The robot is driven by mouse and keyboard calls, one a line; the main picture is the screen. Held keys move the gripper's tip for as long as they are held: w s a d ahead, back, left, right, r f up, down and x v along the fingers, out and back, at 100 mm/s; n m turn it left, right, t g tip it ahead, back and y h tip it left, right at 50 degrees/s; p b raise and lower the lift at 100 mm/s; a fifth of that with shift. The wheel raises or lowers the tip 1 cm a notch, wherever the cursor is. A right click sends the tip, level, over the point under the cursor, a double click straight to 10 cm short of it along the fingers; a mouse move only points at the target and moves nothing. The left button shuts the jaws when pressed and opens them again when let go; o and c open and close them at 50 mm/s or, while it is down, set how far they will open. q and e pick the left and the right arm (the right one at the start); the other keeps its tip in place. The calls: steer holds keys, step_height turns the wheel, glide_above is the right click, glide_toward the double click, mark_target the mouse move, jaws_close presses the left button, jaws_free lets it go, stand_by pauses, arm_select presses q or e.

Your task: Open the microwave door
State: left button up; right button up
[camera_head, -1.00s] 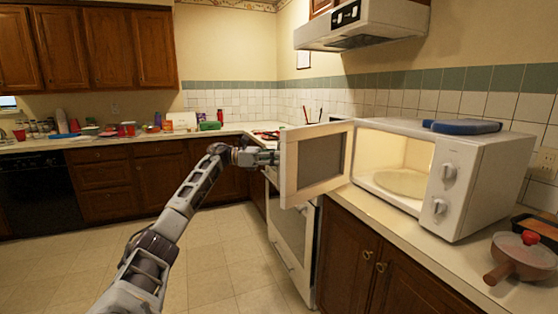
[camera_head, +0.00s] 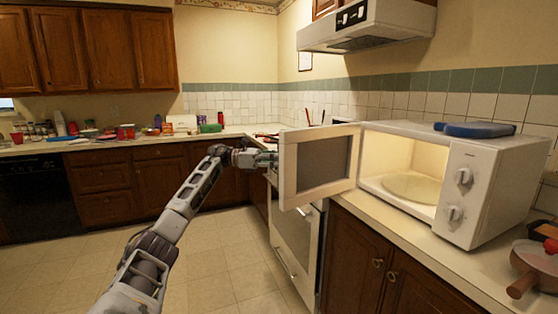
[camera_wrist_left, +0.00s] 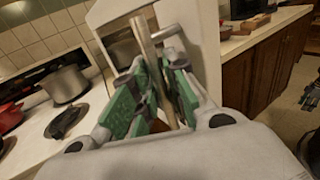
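The white microwave (camera_head: 487,193) stands on the right counter with its lit inside showing. Its door (camera_head: 287,173) stands wide open, swung out to the left, with a dark window. A pale plate (camera_head: 412,187) lies inside the microwave. My left arm reaches in from below, and its gripper (camera_head: 268,160) is at the door's outer side, partly hidden by the door. In the left wrist view, the green fingers of my left gripper (camera_wrist_left: 156,88) lie close on both sides of the bar-shaped door handle (camera_wrist_left: 147,45). My right gripper is not in view.
A white stove (camera_head: 297,240) is behind and below the door; a pot (camera_wrist_left: 64,84) shows on it in the wrist view. A blue object (camera_head: 474,130) lies on top of the microwave. A lidded brown pan (camera_head: 533,266) is at the right front. The floor at left is clear.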

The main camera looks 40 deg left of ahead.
arm_select(q)
steer(key=shift+o, duration=1)
steer(key=shift+a, duration=0.1)
steer(key=v, duration=1.2)
steer(key=shift+r, duration=0.1)
